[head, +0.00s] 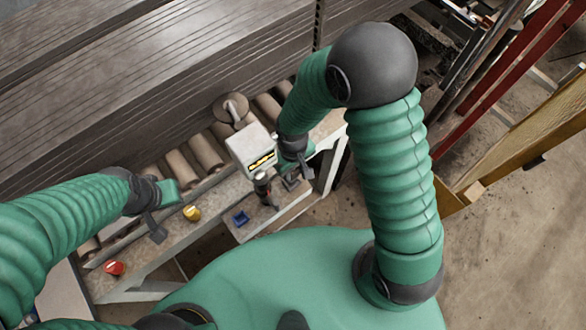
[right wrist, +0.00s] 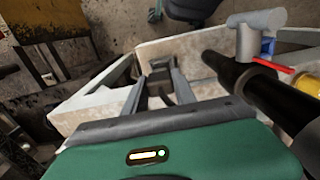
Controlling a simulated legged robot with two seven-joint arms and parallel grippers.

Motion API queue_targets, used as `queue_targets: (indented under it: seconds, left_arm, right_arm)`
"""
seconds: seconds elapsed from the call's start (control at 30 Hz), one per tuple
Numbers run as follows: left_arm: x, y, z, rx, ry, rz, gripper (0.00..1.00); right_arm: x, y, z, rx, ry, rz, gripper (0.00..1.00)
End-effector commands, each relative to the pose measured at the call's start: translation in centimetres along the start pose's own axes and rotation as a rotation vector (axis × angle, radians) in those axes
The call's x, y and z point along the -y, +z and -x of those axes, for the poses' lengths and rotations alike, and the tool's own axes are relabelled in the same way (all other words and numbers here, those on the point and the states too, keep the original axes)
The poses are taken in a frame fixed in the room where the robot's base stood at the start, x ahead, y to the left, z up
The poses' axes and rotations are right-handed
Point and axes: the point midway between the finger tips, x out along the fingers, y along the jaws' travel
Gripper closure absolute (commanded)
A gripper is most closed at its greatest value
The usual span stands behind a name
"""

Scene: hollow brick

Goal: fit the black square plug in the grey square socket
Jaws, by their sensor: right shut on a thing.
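My right gripper (head: 292,182) is low over the right end of the pale bench. In the right wrist view its two grey fingers (right wrist: 160,80) close on a small black block, the black square plug (right wrist: 158,88). The plug is between the fingers, above the pale bench surface; its lower end is hard to make out. I cannot clearly pick out the grey square socket in either view. My left gripper (head: 160,218) hangs over the bench's left part, apart from the plug; its finger gap does not show clearly.
A blue piece (head: 240,218), a yellow button (head: 191,212) and a red button (head: 114,268) are on the bench. A white box (head: 251,150) stands beside my right gripper. Rollers (head: 205,152) and stacked grey sheets (head: 150,75) lie behind. A black post (right wrist: 240,75) is close in the wrist view.

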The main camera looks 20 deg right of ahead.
Motion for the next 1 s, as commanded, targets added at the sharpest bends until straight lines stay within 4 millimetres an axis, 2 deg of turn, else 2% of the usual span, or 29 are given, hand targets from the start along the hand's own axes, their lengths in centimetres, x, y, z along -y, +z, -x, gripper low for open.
queue_targets:
  seconds: [1.0]
  left_arm:
    - [0.0, 0.3, -1.4, 0.000, 0.000, 0.000, 1.00]
  right_arm:
    - [0.0, 0.0, -1.9, 0.001, 0.000, 0.000, 1.00]
